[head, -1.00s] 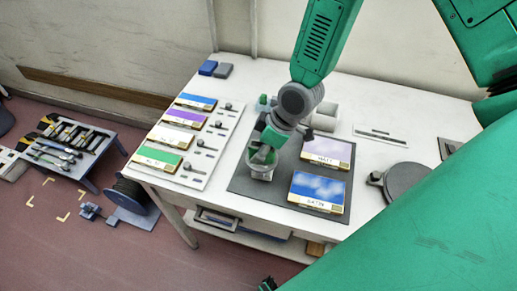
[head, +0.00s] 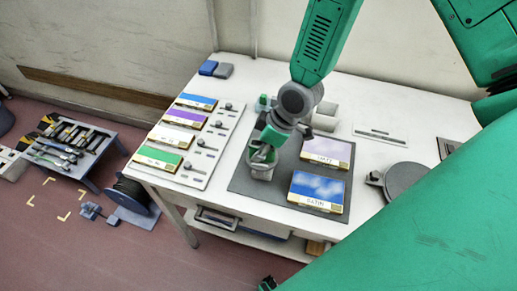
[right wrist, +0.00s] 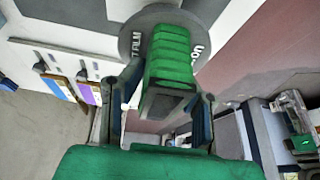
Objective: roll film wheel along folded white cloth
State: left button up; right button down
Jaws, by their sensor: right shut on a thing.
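My right gripper (head: 264,155) is over the dark mat (head: 240,182) on the white table, beside two labelled panels. In the right wrist view its two fingers (right wrist: 160,105) are shut on the ribbed green grip of the film wheel. The film wheel (right wrist: 130,38) is a grey disc with white lettering, partly hidden behind that grip. In the head view the wheel (head: 262,172) shows as a small grey-green round shape under the gripper. I cannot make out a folded white cloth for certain. My left gripper is not clearly seen.
A purple panel (head: 326,151) and a blue panel (head: 318,189) lie right of the gripper. A white board (head: 208,155) with coloured panels and small knobs lies left. A round grey plate (head: 408,183) is at the right.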

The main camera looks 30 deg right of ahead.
jog(key=shift+w+d, duration=0.3)
jog(key=shift+w, duration=0.1)
jog(key=shift+w+d+p, duration=0.4)
jog(key=shift+w+d, duration=0.2)
jog(key=shift+d, duration=0.15)
jog(key=shift+w, duration=0.1)
jog(key=shift+w+d, duration=0.7)
jog(key=shift+d, duration=0.05)
jog(key=shift+w, duration=0.1)
jog(key=shift+w+d, duration=0.25)
jog(key=shift+d, duration=0.1)
